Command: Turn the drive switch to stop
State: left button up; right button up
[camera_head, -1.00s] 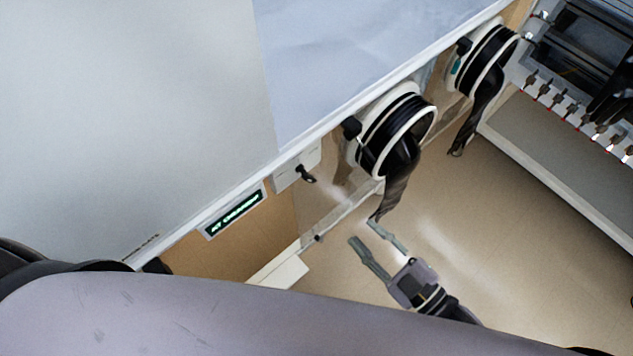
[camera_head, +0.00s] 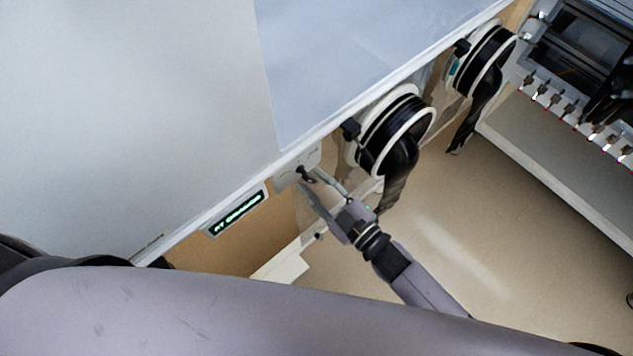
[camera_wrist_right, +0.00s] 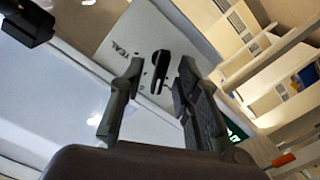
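The drive switch is a black knob (camera_head: 304,174) on a pale plate (camera_head: 283,179) on the cabinet's front. It also shows in the right wrist view as a black lever (camera_wrist_right: 160,70) on a light plate with dark lettering. My right gripper (camera_head: 318,187) is open, its two fingers at the switch. In the wrist view the fingers (camera_wrist_right: 150,92) lie either side of the lever, with clear gaps. I cannot tell how deep the lever sits between them. The left gripper is not in view.
A green-lit display (camera_head: 236,211) sits left of the switch. Two round glove ports with black gloves, a nearer one (camera_head: 398,138) and a farther one (camera_head: 484,62), lie to the right. The nearer glove hangs close to my right wrist. Open floor (camera_head: 500,230) lies at lower right.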

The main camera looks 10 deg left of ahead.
jog(key=shift+c, duration=0.6)
grip_shut()
jog(key=shift+m+p, duration=0.55)
jog(key=shift+m, duration=0.75)
jog(key=shift+m+p, duration=0.3)
jog(key=shift+m, duration=1.2)
jog(key=shift+o, duration=0.6)
grip_release()
